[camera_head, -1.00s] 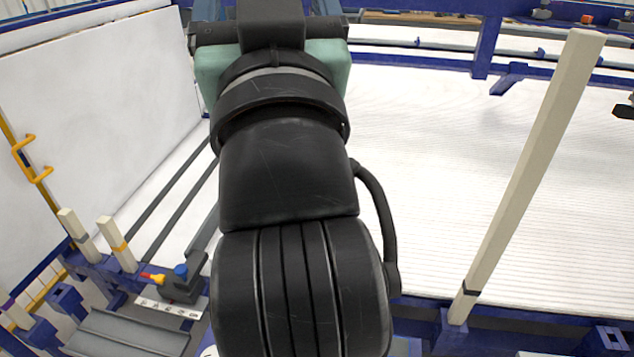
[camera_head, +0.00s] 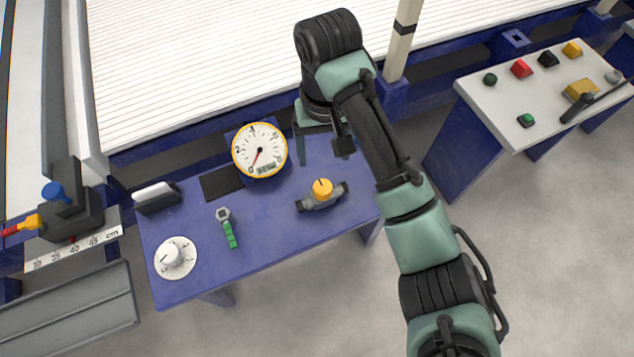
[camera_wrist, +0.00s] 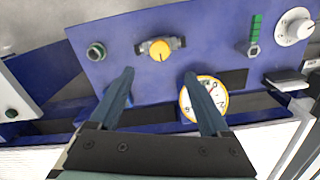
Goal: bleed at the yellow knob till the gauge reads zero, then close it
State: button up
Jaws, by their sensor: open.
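The yellow knob (camera_head: 322,187) sits on a grey valve body on the blue bench; in the wrist view the knob (camera_wrist: 160,49) has a dark mark on its face. The round gauge (camera_head: 259,150) has a white dial and orange rim. Its red needle points lower left, close to the 0 mark; whether exactly on it I cannot tell. The gauge (camera_wrist: 204,99) is partly behind a finger in the wrist view. My gripper (camera_head: 322,150) is open and empty, behind the knob in the head view. In the wrist view the knob lies just beyond the gap between my fingertips (camera_wrist: 159,75).
A button console (camera_head: 540,95) stands at right.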

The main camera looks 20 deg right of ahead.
aim_at(323, 187)
notch_tip(323, 187, down, 12)
jog(key=b, duration=0.5)
jog(key=shift+f+b, duration=0.2)
jog(key=shift+b, duration=0.15)
grip_shut()
